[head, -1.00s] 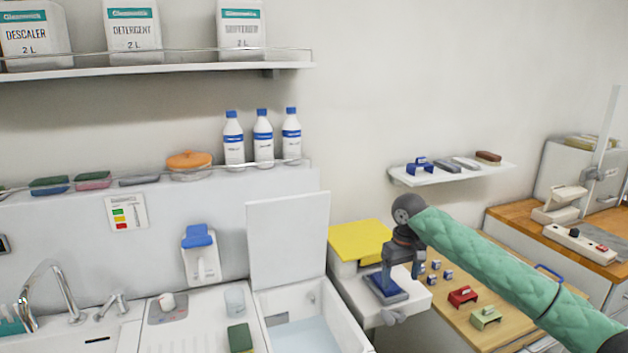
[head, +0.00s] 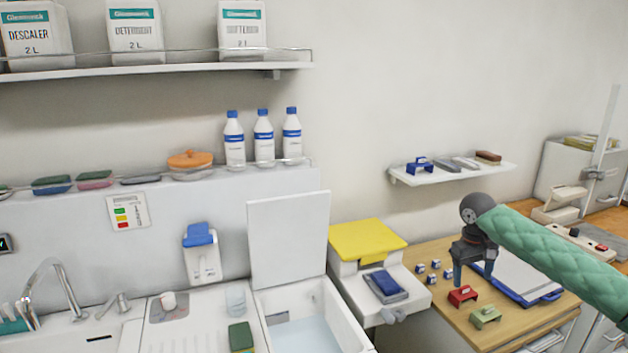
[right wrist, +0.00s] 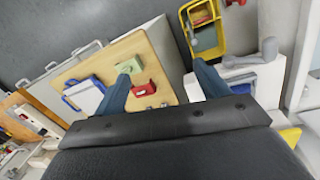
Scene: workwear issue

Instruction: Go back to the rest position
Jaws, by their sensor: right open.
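My right gripper (head: 474,273) is at the right of the head view, pointing down above the wooden worktop (head: 440,310). Its fingers stand apart with nothing between them. In the right wrist view the open fingers (right wrist: 163,85) frame part of the same worktop. My left gripper is not in the head view.
A white machine with a yellow top (head: 367,240) stands left of the gripper, with a dark blue block (head: 385,283) on it. A wall shelf (head: 450,173) is behind.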

